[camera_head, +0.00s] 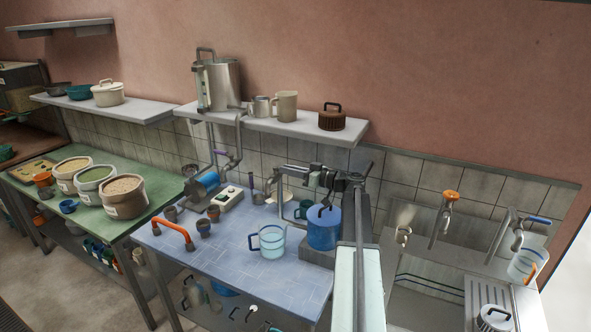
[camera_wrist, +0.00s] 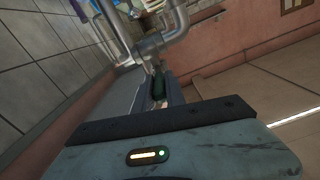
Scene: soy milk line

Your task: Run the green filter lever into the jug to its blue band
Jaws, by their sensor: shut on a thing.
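My gripper (camera_head: 326,179) is at the end of my arm, above the worktop and behind the lidded blue pot. In the wrist view the green lever (camera_wrist: 158,84) stands at my gripper (camera_wrist: 157,92), just below a grey metal pipe. My gripper is shut on this lever. In the head view the lever is hidden or too small to make out. The clear jug (camera_head: 271,243) with a blue handle stands upright on the blue-tiled worktop, left of the blue pot. It looks pale blue inside; its blue band and any liquid level cannot be told. No stream shows clearly.
The blue pot (camera_head: 323,234) stands close right of the jug. Cups, a white switch box (camera_head: 229,198) and an orange handle (camera_head: 174,232) are on the left of the worktop (camera_head: 238,272). The sink (camera_head: 425,305) is on the right. The worktop's front is clear.

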